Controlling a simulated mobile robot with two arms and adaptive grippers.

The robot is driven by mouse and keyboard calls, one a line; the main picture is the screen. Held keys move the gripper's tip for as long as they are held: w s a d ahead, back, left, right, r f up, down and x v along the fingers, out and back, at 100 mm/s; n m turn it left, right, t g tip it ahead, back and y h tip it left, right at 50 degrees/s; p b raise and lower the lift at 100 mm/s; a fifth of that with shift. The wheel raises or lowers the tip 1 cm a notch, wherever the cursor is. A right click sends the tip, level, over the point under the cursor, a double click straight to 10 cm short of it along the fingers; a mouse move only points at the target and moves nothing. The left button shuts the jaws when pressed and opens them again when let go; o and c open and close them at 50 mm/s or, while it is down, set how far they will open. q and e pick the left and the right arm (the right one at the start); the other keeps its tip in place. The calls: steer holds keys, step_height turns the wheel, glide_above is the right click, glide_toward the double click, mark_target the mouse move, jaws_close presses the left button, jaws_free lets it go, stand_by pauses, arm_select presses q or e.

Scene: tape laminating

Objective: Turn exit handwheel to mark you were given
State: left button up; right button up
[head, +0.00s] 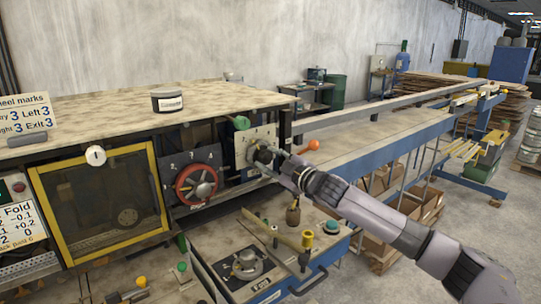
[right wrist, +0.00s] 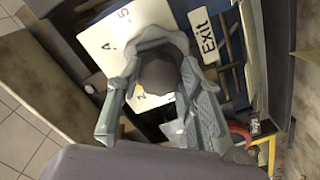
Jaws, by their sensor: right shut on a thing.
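The exit handwheel (right wrist: 158,75) shows as a dark rounded part in the right wrist view, in front of a white number plate (right wrist: 112,38). An EXIT label (right wrist: 206,36) is beside it. In the head view the plate (head: 262,134) stands at the right end of the machine, and my gripper hides most of the wheel. My right gripper (head: 264,155) is shut on the wheel; its fingers are either side of it in the wrist view (right wrist: 160,92). The mark the wheel points to cannot be read. A sign (head: 22,110) reads Exit 3. My left gripper is out of view.
A red handwheel (head: 196,185) on a dark numbered dial is left of the exit plate. A yellow-framed window (head: 100,200) is further left. An orange ball knob (head: 314,144) is close right of my gripper. A hanging brass weight (head: 293,215) is below my arm.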

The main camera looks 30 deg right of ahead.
steer(key=shift+n+p, duration=0.6)
steer(key=shift+n, duration=0.9)
steer(key=o, duration=1.2)
steer(key=shift+c, duration=0.2)
steer(key=shift+s+f, duration=0.1)
steer(key=shift+s, duration=0.3)
steer(key=s, duration=1.1)
steer(key=shift+d, duration=0.45)
